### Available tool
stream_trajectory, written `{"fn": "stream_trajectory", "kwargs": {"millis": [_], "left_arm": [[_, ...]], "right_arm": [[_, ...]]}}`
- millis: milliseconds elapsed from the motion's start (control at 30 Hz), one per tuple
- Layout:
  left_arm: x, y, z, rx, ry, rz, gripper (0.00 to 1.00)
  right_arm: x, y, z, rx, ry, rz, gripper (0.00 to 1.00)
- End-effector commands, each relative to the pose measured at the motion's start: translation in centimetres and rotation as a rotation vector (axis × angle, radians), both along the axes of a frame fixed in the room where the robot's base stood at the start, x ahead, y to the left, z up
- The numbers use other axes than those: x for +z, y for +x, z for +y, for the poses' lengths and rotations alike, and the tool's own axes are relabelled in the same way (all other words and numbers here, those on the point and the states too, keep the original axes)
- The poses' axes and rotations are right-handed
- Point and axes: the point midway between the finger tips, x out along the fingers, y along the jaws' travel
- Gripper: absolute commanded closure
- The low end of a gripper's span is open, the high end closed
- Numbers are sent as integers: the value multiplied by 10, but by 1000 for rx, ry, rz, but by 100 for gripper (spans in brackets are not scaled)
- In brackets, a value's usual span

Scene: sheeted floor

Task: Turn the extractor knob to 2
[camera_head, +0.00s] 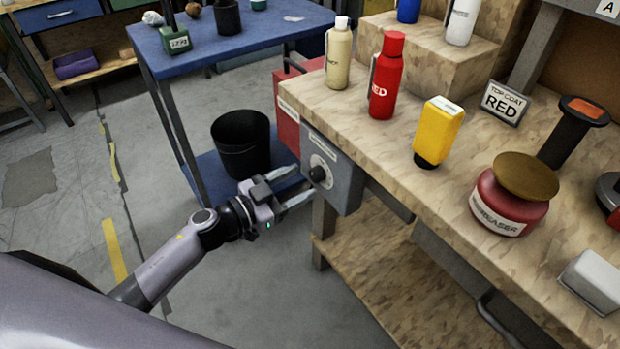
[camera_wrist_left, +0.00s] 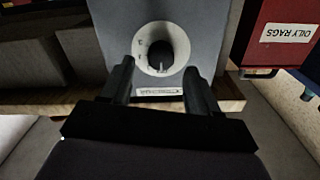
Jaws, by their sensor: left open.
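The extractor knob (camera_head: 317,174) is a small black knob on a pale round dial, on a grey box (camera_head: 345,178) fixed to the end of the wooden workbench. In the left wrist view the knob (camera_wrist_left: 160,57) sits on its dial between and beyond my fingertips, with a pale label strip beside the dial; the dial's marks are too small to read. My left gripper (camera_head: 298,186) is open, its fingers pointing at the knob; it also shows in the left wrist view (camera_wrist_left: 160,82). The fingers appear apart from the knob. My right gripper is not in view.
A red box labelled OILY RAGS (camera_wrist_left: 285,32) is beside the grey box. Bottles, including a red one (camera_head: 386,77), a yellow container (camera_head: 438,132) and a red jar (camera_head: 508,205) stand on the workbench (camera_head: 370,130). A black bin (camera_head: 241,142) stands on the blue cart's lower shelf.

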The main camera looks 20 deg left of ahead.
Motion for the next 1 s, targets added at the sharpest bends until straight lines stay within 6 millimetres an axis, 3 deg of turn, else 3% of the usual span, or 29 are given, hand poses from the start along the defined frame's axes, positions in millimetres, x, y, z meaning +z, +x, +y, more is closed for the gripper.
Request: {"fn": "stream_trajectory", "kwargs": {"millis": [233,567,600,767,1000], "left_arm": [[0,23,-18,2,-2,-1,39],[0,26,-21,1,0,1,39],[0,26,-21,1,0,1,42],[0,26,-21,1,0,0,94],[0,26,-21,1,7,-6,95]], "right_arm": [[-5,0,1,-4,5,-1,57],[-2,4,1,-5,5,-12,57],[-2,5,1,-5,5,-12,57],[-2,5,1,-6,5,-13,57],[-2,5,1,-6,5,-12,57]]}}
